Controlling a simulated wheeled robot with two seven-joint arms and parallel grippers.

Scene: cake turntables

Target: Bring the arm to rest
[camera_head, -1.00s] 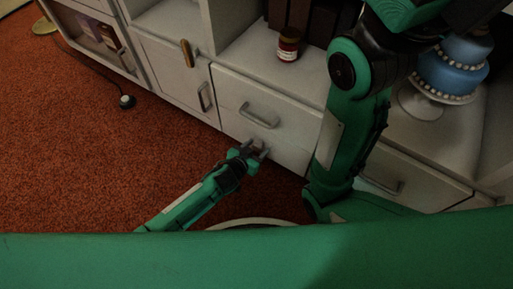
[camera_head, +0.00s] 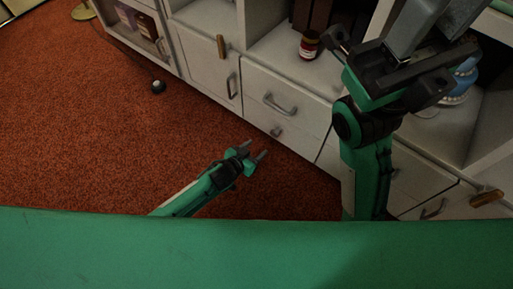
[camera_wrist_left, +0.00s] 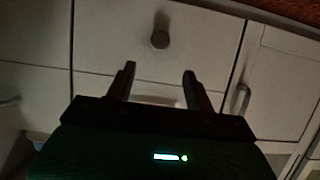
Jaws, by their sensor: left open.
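My left gripper (camera_head: 254,156) is open and empty, low over the red carpet in front of the cabinet (camera_head: 297,85). In the left wrist view its two fingers (camera_wrist_left: 160,82) stand apart with nothing between them, facing the drawer fronts and a round knob (camera_wrist_left: 160,40). My right arm rises at the right of the head view. Its gripper (camera_head: 405,65) is close to the camera, in front of the cabinet top. Whether its jaws are open or shut is unclear.
A blue cake (camera_head: 461,84) is partly hidden behind my right gripper. A red-labelled jar (camera_head: 309,45) stands on the cabinet shelf. Drawer handles (camera_head: 280,105) stick out of the front. The carpet (camera_head: 90,130) at the left is mostly clear; a small dark object (camera_head: 158,87) lies there.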

